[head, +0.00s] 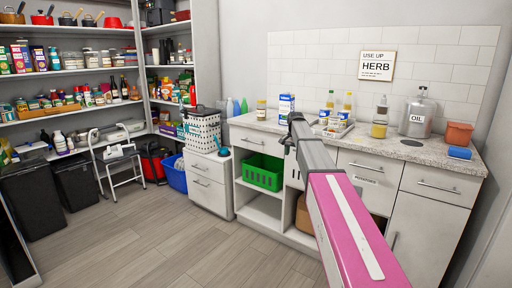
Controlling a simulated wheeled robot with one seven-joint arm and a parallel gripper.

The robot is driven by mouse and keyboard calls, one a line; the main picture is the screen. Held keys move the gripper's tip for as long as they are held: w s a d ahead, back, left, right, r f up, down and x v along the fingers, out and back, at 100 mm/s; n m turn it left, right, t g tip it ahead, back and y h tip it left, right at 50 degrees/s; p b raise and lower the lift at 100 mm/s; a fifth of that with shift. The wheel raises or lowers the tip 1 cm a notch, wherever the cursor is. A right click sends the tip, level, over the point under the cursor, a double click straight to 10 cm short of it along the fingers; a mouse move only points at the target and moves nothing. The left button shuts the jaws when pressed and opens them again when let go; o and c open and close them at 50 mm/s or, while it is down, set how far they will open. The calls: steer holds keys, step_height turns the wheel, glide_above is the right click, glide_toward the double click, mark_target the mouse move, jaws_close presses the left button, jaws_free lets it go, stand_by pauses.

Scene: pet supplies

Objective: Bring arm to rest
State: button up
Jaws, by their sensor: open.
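My arm reaches from the bottom right of the head view up toward the counter, with a pink link and a grey link. My gripper (287,143) is at its far end, small and dark, in front of the counter's front edge. It is open, and I see nothing held in it. The fingers are hard to make out. The arm hides part of the cabinet fronts and the counter behind it.
A green crate (262,172) sits below. Bins and a step stool (118,165) stand left. The middle floor is clear.

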steer(key=s+f+n, duration=0.2)
steer(key=s+f, duration=0.7)
steer(key=s, duration=0.4)
steer(key=s+f+n, duration=0.2)
steer(key=s+f, duration=0.7)
steer(key=s, duration=0.4)
steer(key=s+f+n, duration=0.2)
steer(key=s+f, duration=0.7)
steer(key=s, duration=0.4)
steer(key=shift+s+n, duration=0.3)
steer(key=shift+n, duration=0.1)
